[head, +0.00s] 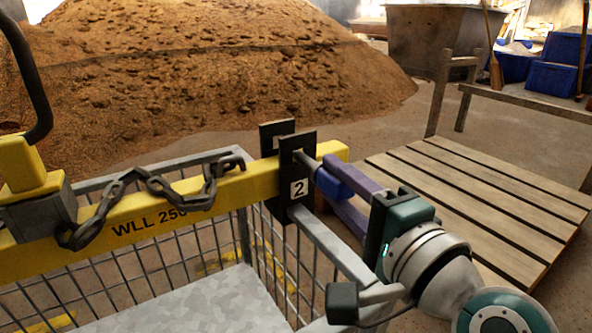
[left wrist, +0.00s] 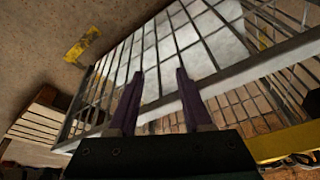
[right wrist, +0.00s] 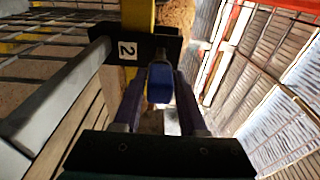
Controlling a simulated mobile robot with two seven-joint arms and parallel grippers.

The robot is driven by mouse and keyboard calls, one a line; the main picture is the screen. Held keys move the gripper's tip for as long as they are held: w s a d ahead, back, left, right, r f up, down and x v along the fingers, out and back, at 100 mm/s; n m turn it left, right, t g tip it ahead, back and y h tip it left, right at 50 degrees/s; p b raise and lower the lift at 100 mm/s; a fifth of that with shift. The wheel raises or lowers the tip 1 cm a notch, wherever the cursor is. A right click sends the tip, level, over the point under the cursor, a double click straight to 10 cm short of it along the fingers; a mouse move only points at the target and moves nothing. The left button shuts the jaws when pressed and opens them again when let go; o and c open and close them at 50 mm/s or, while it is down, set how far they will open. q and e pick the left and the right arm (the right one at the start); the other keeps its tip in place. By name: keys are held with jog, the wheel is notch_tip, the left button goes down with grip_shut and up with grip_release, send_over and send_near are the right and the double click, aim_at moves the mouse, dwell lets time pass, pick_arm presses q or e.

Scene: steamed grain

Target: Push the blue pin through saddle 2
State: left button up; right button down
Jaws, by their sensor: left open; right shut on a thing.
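Saddle 2 (head: 283,210) is a black bracket with a white "2" label, around the yellow beam (head: 240,187) above the cage corner. It also shows in the right wrist view (right wrist: 103,36). The blue pin has a blue grip (head: 333,183) and a grey shaft pointing at the saddle's upper part. My right gripper (head: 336,193) is shut on the blue grip, right of the saddle. The shaft's end meets the saddle plate in the picture; I cannot tell how deep it sits. My left gripper (left wrist: 157,78) is open and empty, seen against the mesh cage; it is outside the head view.
A dark chain (head: 145,190) lies along the beam. The mesh cage (head: 272,270) with a metal rim stands below. A slatted wooden platform (head: 480,190) lies to the right. A large brown grain heap (head: 200,75) fills the back; blue bins (head: 556,72) stand far right.

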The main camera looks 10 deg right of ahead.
aim_at(314, 163)
jog(key=shift+a+b+x, duration=0.15)
jog(key=shift+b+x, duration=0.2)
jog(key=shift+x, duration=0.9)
jog(key=shift+a+b+x, duration=0.15)
jog(key=shift+b+x, duration=0.2)
jog(key=shift+x, duration=0.9)
jog(key=shift+r, duration=0.1)
jog(key=shift+c, duration=1.9)
grip_release()
jog(key=shift+s, duration=0.15)
